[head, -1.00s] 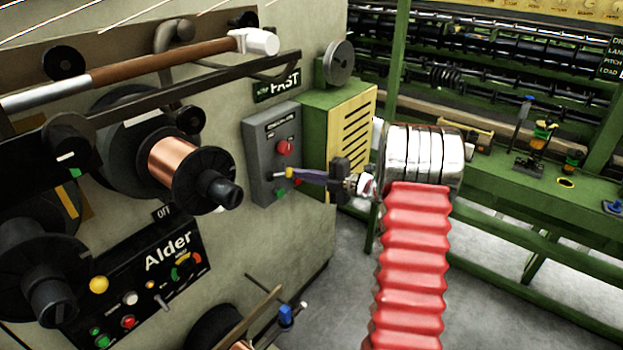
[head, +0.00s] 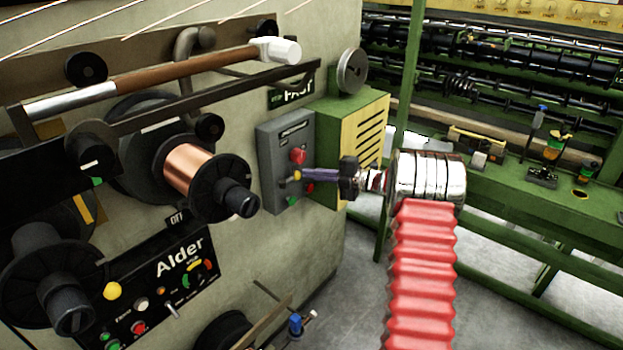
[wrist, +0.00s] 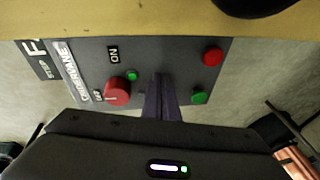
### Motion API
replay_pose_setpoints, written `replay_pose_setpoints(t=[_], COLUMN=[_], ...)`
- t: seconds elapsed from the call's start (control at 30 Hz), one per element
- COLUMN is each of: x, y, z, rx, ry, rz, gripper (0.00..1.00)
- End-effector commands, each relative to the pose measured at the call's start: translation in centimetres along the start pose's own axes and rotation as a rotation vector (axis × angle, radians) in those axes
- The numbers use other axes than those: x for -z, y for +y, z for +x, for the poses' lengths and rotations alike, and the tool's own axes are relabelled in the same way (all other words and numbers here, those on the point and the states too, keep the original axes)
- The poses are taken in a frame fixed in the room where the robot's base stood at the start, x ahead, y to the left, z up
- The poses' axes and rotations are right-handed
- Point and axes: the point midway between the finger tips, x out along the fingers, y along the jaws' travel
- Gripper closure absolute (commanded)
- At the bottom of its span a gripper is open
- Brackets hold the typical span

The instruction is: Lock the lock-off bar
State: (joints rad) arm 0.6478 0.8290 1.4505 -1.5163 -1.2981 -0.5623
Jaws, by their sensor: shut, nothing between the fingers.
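I cannot tell for sure which part is the lock-off bar. A grey control box (head: 270,170) on the machine's side carries a red rotary knob (wrist: 118,91), which in the wrist view sits between OFF and ON labels. It also has a red button (wrist: 212,56), a green button (wrist: 199,96) and a small green light (wrist: 132,76). My gripper (wrist: 161,80) is shut and empty, its dark purple fingers pointing at the box face. In the head view my gripper (head: 297,175) covers part of the box front. I cannot tell whether the fingertips touch it.
A wooden-handled bar with a white end (head: 283,50) lies above a copper spool (head: 187,167) on the left. A black Alder panel (head: 172,285) is below. A green cabinet with a yellow vent (head: 358,132) stands behind the box. Grey floor shows at lower right.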

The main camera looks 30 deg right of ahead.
Motion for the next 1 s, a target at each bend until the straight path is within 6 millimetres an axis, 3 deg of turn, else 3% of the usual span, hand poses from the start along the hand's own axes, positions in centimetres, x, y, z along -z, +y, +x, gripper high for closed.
replay_pose_setpoints(t=[0.63, 0.97, 1.0], x=[0.0, -0.1, -0.9], y=[0.0, 0.3, 0.3], z=[-0.1, -3.2, -3.8], rx=[0.000, 0.001, 0.000], ry=[0.001, 0.004, 0.001], rz=[0.000, 0.000, -0.001], gripper=[1.00, 1.00, 1.00])
